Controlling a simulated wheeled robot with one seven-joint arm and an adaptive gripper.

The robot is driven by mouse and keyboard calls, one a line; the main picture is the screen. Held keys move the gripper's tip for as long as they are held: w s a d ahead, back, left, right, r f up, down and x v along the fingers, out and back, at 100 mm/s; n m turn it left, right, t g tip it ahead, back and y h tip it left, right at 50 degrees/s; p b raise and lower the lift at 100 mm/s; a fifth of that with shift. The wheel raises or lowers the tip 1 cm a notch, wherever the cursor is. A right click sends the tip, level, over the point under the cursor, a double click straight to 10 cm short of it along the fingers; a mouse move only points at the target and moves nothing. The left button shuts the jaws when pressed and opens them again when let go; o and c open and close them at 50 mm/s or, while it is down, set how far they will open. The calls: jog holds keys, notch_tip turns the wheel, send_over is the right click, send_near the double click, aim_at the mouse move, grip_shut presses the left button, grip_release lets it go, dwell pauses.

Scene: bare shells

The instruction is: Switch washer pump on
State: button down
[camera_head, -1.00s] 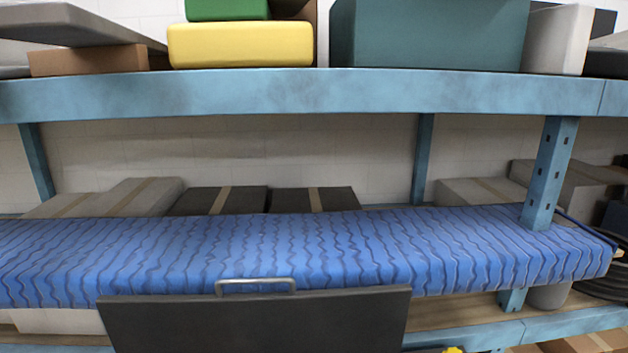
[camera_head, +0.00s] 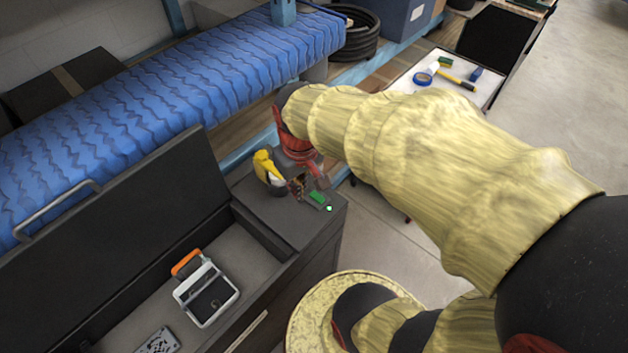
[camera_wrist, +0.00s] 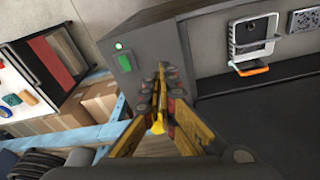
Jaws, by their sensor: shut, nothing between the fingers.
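The dark grey washer (camera_head: 300,215) stands below my arm with its lid (camera_head: 110,240) raised. On its top right corner sits a green switch (camera_head: 317,197), with a small bright green light (camera_head: 329,208) beside it. The wrist view also shows the green switch (camera_wrist: 124,63) and the glowing green light (camera_wrist: 118,46). My gripper (camera_head: 299,190) is shut and empty, pointing down beside the switch. In the wrist view its fingertips (camera_wrist: 161,68) lie to the right of the switch, apart from it in the picture. I cannot tell how the switch is tilted.
A white-framed item with an orange part (camera_head: 206,292) lies in the open washer. The blue-covered shelf (camera_head: 150,105) runs behind. A white table (camera_head: 450,75) with a tape roll and tools stands at the back right. Open floor (camera_head: 580,110) lies to the right.

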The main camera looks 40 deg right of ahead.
aim_at(315, 196)
jog(key=w+d+f+n+p, duration=0.2)
jog(key=d+n, duration=0.4)
jog(key=n, duration=0.4)
jog(key=w+d+f+n+g+p, duration=0.1)
jog(key=w+d+f+n+p, duration=0.1)
jog(key=n, duration=0.8)
jog(key=w+d+f, duration=0.1)
jog(key=w+d, duration=0.1)
jog(key=d, duration=0.1)
jog(key=shift+w+d+f+n+g+y, duration=0.25)
jog(key=shift+d+f+n+g+y, duration=0.05)
jog(key=shift+d+f+n, duration=0.1)
notch_tip(315, 196, down, 14)
